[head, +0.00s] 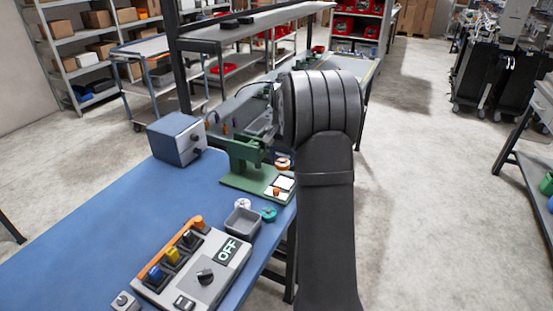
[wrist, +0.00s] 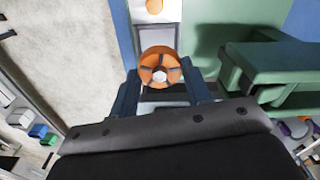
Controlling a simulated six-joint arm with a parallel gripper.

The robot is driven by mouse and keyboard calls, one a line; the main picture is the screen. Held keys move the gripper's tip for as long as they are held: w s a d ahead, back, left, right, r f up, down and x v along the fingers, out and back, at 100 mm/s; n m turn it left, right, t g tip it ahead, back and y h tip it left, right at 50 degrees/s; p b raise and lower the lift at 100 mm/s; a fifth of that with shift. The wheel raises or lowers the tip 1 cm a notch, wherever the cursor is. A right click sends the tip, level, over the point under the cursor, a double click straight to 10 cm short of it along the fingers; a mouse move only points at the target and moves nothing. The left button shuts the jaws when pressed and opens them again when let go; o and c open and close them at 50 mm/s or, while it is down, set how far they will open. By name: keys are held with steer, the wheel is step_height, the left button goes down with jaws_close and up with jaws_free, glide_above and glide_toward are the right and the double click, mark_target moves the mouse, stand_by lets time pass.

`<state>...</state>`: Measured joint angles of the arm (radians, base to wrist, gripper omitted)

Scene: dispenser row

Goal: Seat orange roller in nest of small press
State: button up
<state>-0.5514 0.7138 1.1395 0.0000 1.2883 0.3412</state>
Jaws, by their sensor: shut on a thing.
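The orange roller (wrist: 160,66) is between the two fingers of my gripper (wrist: 165,88) in the wrist view, with its dark-spoked round face towards the camera. My gripper is shut on it. In the head view the roller (head: 283,163) shows just below my dark arm, which hides most of the gripper. The small green press (head: 241,152) stands left of the roller there, and at right in the wrist view (wrist: 275,65). A white plate (head: 285,183) with a small orange spot lies on the press base, nearer the camera than the roller. I cannot tell whether the roller touches the base.
A grey open tray (head: 242,221) and teal rollers (head: 268,214) sit near the blue table's right edge. A control box (head: 194,262) with coloured switches and an OFF display is in front. A blue-grey box (head: 177,139) stands behind left. The table's left part is clear.

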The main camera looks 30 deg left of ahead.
steer(key=shift+w+d+f+n, duration=0.15)
steer(key=shift+w+n, duration=0.1)
steer(key=shift+n, duration=0.25)
steer(key=shift+f, duration=2.8)
steer(key=shift+f, duration=0.4)
steer(key=o, duration=1.4)
steer(key=shift+r, duration=3.5)
